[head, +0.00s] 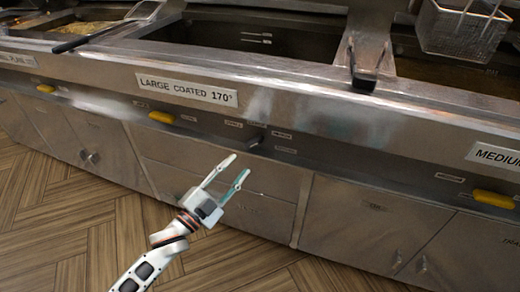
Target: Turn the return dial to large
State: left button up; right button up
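The return dial appears to be the small dark knob (255,141) on the steel front of the range, right of and below the "LARGE COATED 170°" sign. Several small labels surround it, too small to read surely. My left gripper (236,167) is open and empty, in front of the lower panel. Its two greenish fingers point up and right toward the knob, with a visible gap between fingertips and knob. My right gripper is not in view.
Yellow handles (161,117) stick out along the range front, another (493,199) at the right. The "LARGE COATED 170°" sign (187,89) is above. A wire basket (460,28) hangs over the right fryer. Wooden floor (60,215) is clear at the lower left.

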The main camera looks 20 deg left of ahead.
aim_at(252, 146)
pick_arm(q)
jog(key=shift+m+t+h, duration=0.3)
jog(key=shift+m, duration=0.4)
jog(key=x, duration=0.3)
jog(key=b+x, duration=0.1)
jog(key=x, duration=0.1)
jog(key=a+b+x, duration=0.1)
jog(key=x, duration=0.2)
jog(key=shift+w+d+f, duration=0.1)
jog(key=shift+w+f, duration=0.05)
jog(key=shift+w, duration=0.45)
jog(key=shift+w+d+r, duration=0.2)
jog(key=shift+w+r, duration=0.05)
jog(key=shift+w, duration=0.35)
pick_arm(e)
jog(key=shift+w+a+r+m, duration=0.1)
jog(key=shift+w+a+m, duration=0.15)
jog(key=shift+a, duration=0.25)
pick_arm(q)
grip_shut()
